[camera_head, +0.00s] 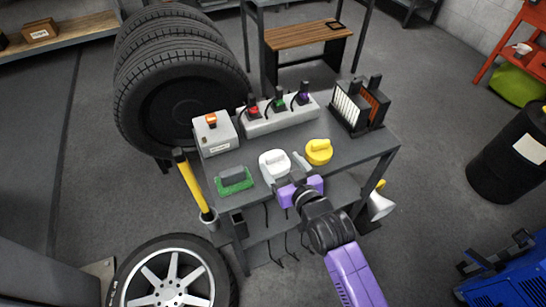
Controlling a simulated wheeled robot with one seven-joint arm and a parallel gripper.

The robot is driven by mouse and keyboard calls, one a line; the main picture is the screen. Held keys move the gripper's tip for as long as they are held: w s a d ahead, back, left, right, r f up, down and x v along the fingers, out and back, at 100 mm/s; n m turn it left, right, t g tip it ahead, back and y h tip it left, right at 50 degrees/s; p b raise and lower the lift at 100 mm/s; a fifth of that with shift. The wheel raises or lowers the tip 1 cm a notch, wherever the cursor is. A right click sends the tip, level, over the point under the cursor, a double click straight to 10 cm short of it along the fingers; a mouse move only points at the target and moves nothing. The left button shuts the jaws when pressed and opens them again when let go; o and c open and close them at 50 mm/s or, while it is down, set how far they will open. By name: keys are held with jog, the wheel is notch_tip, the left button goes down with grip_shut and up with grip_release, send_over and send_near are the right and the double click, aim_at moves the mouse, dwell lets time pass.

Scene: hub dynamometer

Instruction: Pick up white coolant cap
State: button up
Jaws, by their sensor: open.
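The white coolant cap (274,164) lies on the dark grey table top (356,151), near its front edge. It is a round white disc with a raised grip on top. My gripper (289,170) is at the front edge of the table, at the lower right of the white cap. It is open. My purple and black wrist hides part of the fingers, and I cannot tell whether a finger touches the cap. A yellow cap (319,152) of similar shape lies just right of the white one.
A green pad with a grey block (234,179) lies left of the cap. A white box with an orange knob (214,133), a power strip (279,118) and dark filter racks (360,106) stand behind. A yellow-handled tool (190,182) leans at the table's left side.

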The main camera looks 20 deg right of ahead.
aim_at(271, 152)
jog(key=p+x, duration=0.1)
jog(key=x, duration=0.6)
jog(key=shift+w+a+f, duration=0.1)
jog(key=shift+w+a, duration=0.05)
